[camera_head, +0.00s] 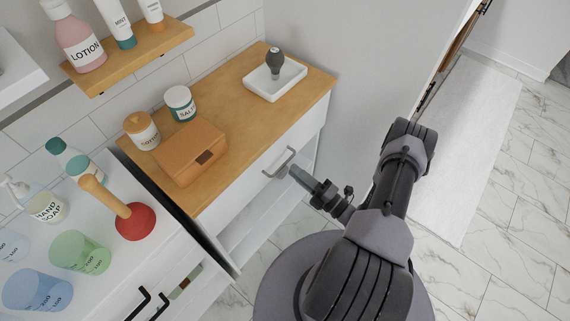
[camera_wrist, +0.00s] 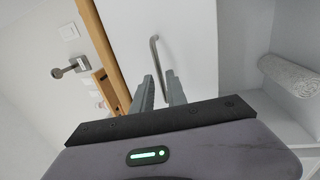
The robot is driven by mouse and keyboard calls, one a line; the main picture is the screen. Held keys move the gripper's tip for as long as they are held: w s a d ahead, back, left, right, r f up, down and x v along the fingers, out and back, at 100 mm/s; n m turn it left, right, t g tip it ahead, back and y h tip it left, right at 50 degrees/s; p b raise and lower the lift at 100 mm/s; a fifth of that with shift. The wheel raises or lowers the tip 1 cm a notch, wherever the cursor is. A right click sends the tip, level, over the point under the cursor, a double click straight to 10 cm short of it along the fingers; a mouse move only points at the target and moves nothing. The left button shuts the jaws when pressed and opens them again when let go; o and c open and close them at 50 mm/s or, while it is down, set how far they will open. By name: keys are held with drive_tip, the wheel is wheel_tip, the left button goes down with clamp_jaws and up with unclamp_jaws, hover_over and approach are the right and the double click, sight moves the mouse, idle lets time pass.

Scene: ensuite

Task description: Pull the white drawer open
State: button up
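The white drawer (camera_head: 252,187) is in the cabinet under the wooden top, and its front looks flush with the cabinet. Its grey bar handle (camera_head: 279,163) shows in the head view, and the handle also shows in the wrist view (camera_wrist: 155,55). My gripper (camera_head: 298,173) is just in front of the handle, at its right end in the head view. In the wrist view the two fingers (camera_wrist: 159,84) are apart, with a gap between them. The handle's lower end lies close to the fingertips and at the gap; I cannot tell whether they touch.
The wooden top holds a wooden box (camera_head: 190,150), two jars and a white tray (camera_head: 275,78). An open shelf (camera_head: 262,215) lies below the drawer, with a rolled towel (camera_wrist: 290,76). A counter with cups and a plunger (camera_head: 133,220) stands left.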

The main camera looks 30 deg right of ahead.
sight(285, 162)
drive_tip(key=x, duration=0.5)
drive_tip(key=shift+w+b, duration=0.1)
drive_tip(key=shift+b, duration=0.2)
clamp_jaws()
idle(1.0)
